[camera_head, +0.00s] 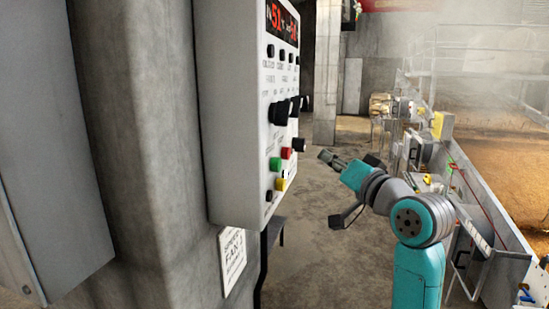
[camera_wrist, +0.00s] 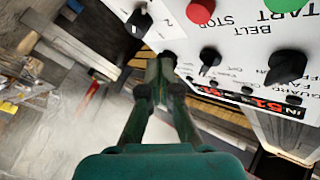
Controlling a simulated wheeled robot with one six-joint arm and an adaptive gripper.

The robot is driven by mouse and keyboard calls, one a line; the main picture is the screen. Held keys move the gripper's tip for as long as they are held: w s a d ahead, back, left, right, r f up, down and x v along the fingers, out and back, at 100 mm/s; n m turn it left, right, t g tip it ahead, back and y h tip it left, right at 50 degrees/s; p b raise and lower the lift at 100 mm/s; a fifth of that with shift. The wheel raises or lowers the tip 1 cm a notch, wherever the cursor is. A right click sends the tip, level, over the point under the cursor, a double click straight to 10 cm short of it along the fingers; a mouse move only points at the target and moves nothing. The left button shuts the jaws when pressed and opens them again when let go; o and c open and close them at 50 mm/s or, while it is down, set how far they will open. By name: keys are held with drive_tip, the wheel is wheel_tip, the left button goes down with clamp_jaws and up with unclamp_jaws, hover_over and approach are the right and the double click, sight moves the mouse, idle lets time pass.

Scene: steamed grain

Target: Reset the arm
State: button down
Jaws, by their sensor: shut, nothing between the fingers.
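My gripper (camera_head: 331,160) is at the end of my teal and grey arm, in front of the control panel's (camera_head: 230,110) button side and to the right of it. A gap shows between the fingertips and the panel in the head view. In the wrist view my gripper (camera_wrist: 165,62) is shut and empty, its fingers close together. The panel (camera_wrist: 230,50) appears upside down there, with a green button (camera_wrist: 288,5), a red button (camera_wrist: 200,10) and black knobs.
A concrete pillar (camera_head: 150,150) stands left of the panel. A sign (camera_head: 232,258) hangs below the panel. A long metal trough (camera_head: 500,225) with brown grain (camera_head: 495,150) runs along the right. Concrete floor (camera_head: 320,260) lies open between panel and arm. Steam hangs at the back right.

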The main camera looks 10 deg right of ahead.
drive_tip(key=s+a+f+m+h, duration=0.1)
drive_tip(key=s+f, duration=0.2)
drive_tip(key=f, duration=0.7)
drive_tip(key=s+f+h, duration=0.2)
drive_tip(key=f, duration=0.7)
drive_tip(key=s+a+f+m+h, duration=0.1)
drive_tip(key=s+f, duration=0.2)
drive_tip(key=f, duration=0.7)
drive_tip(key=s+a+f+n+g+h, duration=0.1)
drive_tip(key=s+a+f+g, duration=0.1)
drive_tip(key=s+f, duration=1.25)
drive_tip(key=s+a+f+n+g, duration=0.1)
drive_tip(key=s+n, duration=0.1)
drive_tip(key=s, duration=1.3)
drive_tip(key=s+a+f+n+g, duration=0.1)
drive_tip(key=s+a+n, duration=0.1)
drive_tip(key=s, duration=1.3)
drive_tip(key=shift+a+n, duration=0.15)
drive_tip(key=shift+n, duration=0.55)
drive_tip(key=shift+w+f, duration=0.1)
